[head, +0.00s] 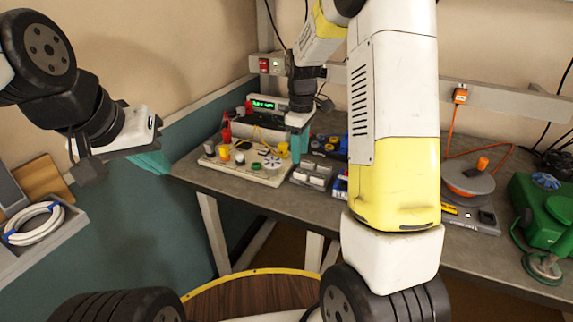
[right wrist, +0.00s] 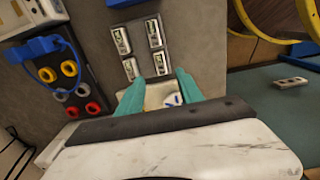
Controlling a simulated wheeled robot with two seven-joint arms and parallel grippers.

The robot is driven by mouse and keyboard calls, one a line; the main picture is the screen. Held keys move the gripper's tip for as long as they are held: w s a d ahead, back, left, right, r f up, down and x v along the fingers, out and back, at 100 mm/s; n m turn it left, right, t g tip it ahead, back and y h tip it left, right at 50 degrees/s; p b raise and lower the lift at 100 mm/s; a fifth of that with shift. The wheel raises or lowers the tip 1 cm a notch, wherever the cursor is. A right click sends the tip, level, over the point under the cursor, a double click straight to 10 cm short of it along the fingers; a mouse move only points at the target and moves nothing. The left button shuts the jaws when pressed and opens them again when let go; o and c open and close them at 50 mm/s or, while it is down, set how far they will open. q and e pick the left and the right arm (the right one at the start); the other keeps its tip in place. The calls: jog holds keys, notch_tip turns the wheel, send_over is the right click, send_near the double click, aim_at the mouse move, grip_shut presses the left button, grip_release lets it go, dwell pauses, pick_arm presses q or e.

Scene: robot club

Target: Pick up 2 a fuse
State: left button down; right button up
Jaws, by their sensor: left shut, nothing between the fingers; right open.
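Several small light blocks with labelled faces, which look like the fuses (right wrist: 121,41), sit in rows on a grey surface in the right wrist view. In the head view similar pale blocks (head: 316,170) sit on the bench. My right gripper (head: 298,143) is open above the bench, beside the blocks. Its teal fingers (right wrist: 158,94) point down with a white surface bearing a blue mark between them, apparently the board below. No block is between the fingers. My left gripper (head: 150,162) is shut and empty, left of the bench.
A white board (head: 240,172) with coloured knobs and wires stands left of the blocks. A black socket block (right wrist: 70,88) with a blue part is close by. A reel (head: 468,180) and a green machine (head: 546,215) occupy the bench's right. My right arm hides the bench's middle.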

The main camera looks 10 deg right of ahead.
aim_at(299, 172)
notch_tip(299, 172, down, 7)
jog(key=shift+s+r, duration=0.1)
dwell(0.3)
grip_shut()
